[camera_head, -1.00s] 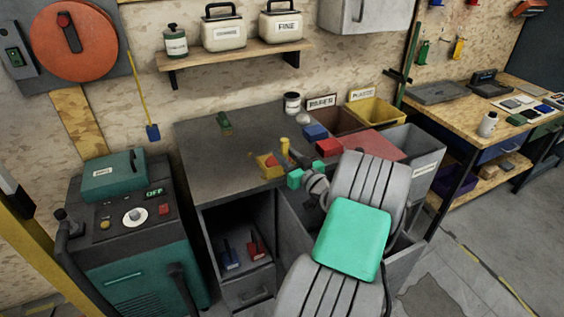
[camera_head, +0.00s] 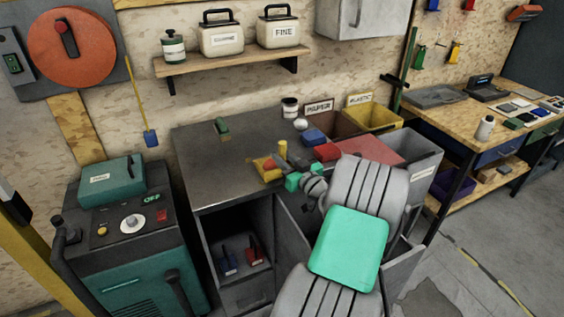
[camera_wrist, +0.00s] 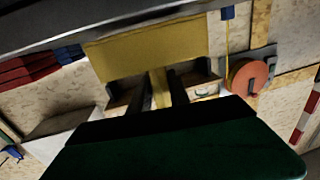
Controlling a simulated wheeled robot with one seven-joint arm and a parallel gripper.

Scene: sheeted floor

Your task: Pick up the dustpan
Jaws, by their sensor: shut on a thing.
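A yellow dustpan (camera_head: 266,168) is at the front edge of the grey worktop, at my gripper's fingertips. In the wrist view its broad yellow pan (camera_wrist: 150,50) faces the camera, with a narrow yellow handle between the two dark fingers. My gripper (camera_head: 287,171) is shut on that handle; it also shows in the wrist view (camera_wrist: 163,90). I cannot tell whether the pan touches the worktop. My arm hides part of the area right of it.
The grey worktop (camera_head: 215,160) carries a yellow cylinder (camera_head: 283,148), blue box (camera_head: 313,137), red box (camera_head: 327,152) and green item (camera_head: 222,126). Bins marked paper (camera_head: 338,123) and plastic (camera_head: 375,115) stand behind. Blue and red tools (camera_head: 240,259) lie in the open cabinet below. The worktop's left is mostly clear.

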